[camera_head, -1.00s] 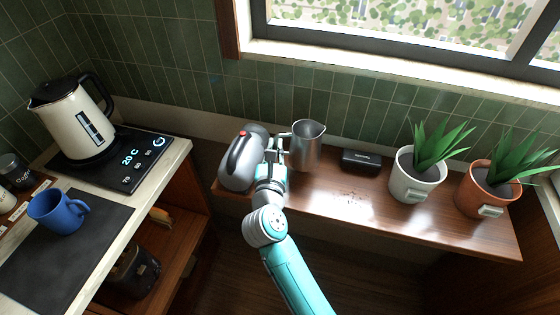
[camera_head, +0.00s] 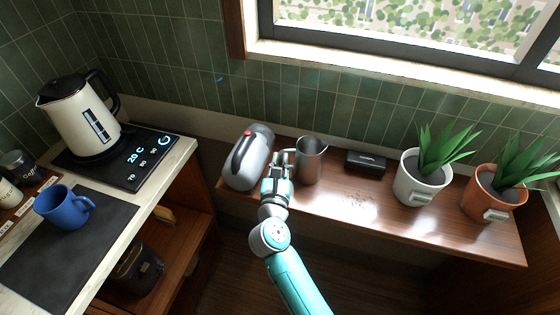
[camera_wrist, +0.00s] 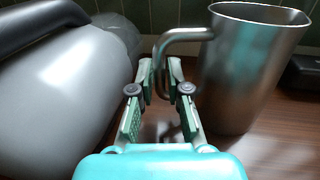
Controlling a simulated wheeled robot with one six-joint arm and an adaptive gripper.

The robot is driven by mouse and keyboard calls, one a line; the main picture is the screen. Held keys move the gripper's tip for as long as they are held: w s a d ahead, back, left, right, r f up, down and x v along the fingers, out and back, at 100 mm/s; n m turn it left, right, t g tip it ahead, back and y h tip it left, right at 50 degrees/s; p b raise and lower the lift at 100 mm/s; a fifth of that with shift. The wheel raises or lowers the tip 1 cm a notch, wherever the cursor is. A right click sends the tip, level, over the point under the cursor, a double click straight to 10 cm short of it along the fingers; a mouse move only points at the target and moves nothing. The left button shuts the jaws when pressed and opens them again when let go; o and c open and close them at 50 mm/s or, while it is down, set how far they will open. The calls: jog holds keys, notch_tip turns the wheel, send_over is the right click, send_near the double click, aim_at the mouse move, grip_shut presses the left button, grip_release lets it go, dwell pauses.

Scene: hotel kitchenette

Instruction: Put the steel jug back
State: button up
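My gripper (camera_head: 284,158) is left of the jug's body. In the wrist view its fingertips (camera_wrist: 161,75) stand on both sides of the handle, close against it, and appear shut on it. The fingers partly hide the lower handle.
A small black box (camera_head: 367,162) and two potted plants (camera_head: 421,182) (camera_head: 492,195) stand right. The counter at left holds a kettle (camera_head: 80,115) and blue mug (camera_head: 62,208).

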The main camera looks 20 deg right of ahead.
jog(key=shift+o, duration=0.8)
jog(key=shift+r, duration=0.15)
jog(key=v, duration=1.2)
